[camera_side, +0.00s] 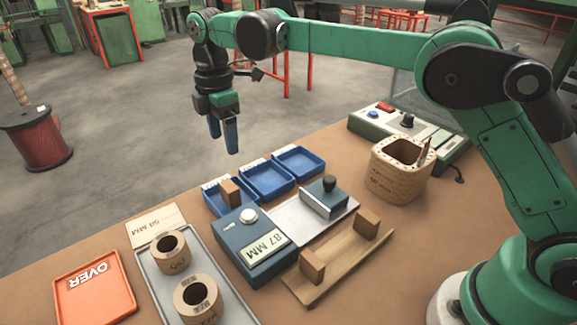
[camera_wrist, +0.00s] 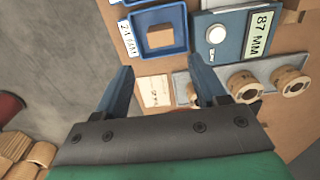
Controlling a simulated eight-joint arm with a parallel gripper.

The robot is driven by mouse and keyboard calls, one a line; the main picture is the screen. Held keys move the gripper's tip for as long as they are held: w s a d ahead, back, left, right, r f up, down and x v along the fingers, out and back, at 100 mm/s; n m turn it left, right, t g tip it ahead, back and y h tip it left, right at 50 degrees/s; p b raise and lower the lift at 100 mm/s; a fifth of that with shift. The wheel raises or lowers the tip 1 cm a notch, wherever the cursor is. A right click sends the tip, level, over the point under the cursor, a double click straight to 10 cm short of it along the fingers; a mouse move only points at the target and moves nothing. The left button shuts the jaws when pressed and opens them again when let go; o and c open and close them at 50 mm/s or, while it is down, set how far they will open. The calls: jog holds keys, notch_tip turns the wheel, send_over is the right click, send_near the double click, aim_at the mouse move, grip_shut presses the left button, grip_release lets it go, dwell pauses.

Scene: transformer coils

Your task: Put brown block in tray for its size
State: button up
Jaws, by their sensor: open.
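A brown block (camera_side: 230,189) stands in the nearest of three blue trays. That tray (camera_side: 211,199) is at the left end of the row, with the middle tray (camera_side: 266,181) and the far tray (camera_side: 299,162) beyond it. In the wrist view the block (camera_wrist: 160,36) lies inside the tray (camera_wrist: 138,20), whose label seems to read 24 MM. My gripper (camera_side: 223,142) is open and empty, raised above the trays and apart from the block. Its spread fingers also show in the wrist view (camera_wrist: 160,68). The other tray labels are too small to read.
A blue gauge box (camera_side: 252,246) showing 87 MM sits right of the near tray. Around it are a steel slide gauge (camera_side: 322,203), a wooden stand (camera_side: 335,264), a grey tray (camera_side: 155,284) with wooden coils, an orange OVER tray (camera_side: 95,291) and a wooden pen holder (camera_side: 400,175).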

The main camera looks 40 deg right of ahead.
jog(key=s+d+r+m+t, duration=0.4)
jog(key=s+d+r+m, duration=0.1)
jog(key=s+d+m, duration=0.35)
jog(key=s+d+f+m+t, duration=0.3)
jog(key=s+d+f+m, duration=0.1)
jog(key=s+m, duration=0.5)
jog(key=shift+f, duration=0.5)
jog(key=shift+s, duration=0.1)
